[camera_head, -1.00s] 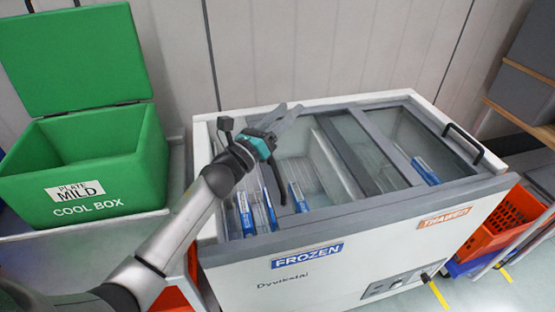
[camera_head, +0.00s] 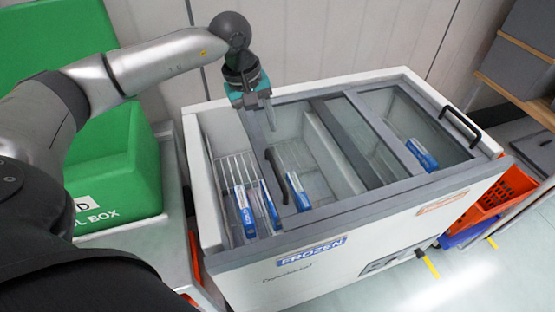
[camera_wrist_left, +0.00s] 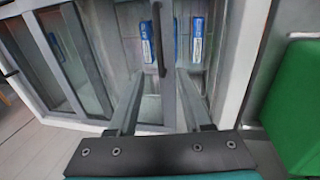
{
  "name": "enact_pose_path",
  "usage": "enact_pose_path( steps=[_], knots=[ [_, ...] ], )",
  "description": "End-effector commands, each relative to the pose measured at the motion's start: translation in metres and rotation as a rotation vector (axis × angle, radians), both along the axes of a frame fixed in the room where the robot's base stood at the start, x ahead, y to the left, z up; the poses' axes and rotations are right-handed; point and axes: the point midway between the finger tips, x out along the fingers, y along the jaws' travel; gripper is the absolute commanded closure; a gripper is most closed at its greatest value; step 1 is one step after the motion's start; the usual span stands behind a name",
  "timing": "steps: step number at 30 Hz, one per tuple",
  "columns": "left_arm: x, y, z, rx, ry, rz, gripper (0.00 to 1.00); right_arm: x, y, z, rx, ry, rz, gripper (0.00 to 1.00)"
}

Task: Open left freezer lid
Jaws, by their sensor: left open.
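The chest freezer (camera_head: 215,235) is white with grey-framed glass lids. The left lid (camera_head: 290,215) has a black upright handle (camera_head: 275,175) on its left frame bar. To its left, a wire rack and blue-labelled packs show inside. The right lid (camera_head: 440,115) has its own black handle (camera_head: 460,125). My left gripper (camera_head: 259,118) is open, pointing down over the back end of the left lid's frame bar, behind the handle. In the left wrist view the handle (camera_wrist_left: 158,40) appears beyond and between the spread fingers (camera_wrist_left: 158,105); whether they touch the lid is unclear. My right gripper is not seen.
A green cool box (camera_head: 118,185) with a raised lid stands left of the freezer, partly hidden by my arm. A panelled wall (camera_head: 330,40) is close behind. Orange crates (camera_head: 500,195) and a wooden shelf (camera_head: 515,75) are on the right.

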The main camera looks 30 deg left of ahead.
Motion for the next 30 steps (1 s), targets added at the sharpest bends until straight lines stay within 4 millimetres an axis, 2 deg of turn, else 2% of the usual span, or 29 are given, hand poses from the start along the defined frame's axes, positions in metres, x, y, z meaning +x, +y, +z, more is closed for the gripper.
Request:
enact_pose_path(
  steps=[9,18,24,30],
  knots=[
    [0.008,-0.01,-0.062,-0.007,0.006,0.0,0.5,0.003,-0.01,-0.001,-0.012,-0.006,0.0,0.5],
    [0.017,-0.018,-0.121,-0.007,0.004,-0.001,0.5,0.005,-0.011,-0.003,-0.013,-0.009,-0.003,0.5],
    [0.021,-0.02,-0.139,-0.008,0.0,-0.001,0.5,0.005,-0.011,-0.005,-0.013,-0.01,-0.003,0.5],
    [0.021,-0.02,-0.143,-0.006,0.0,-0.001,0.5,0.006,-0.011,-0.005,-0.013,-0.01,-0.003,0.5]
  ],
)
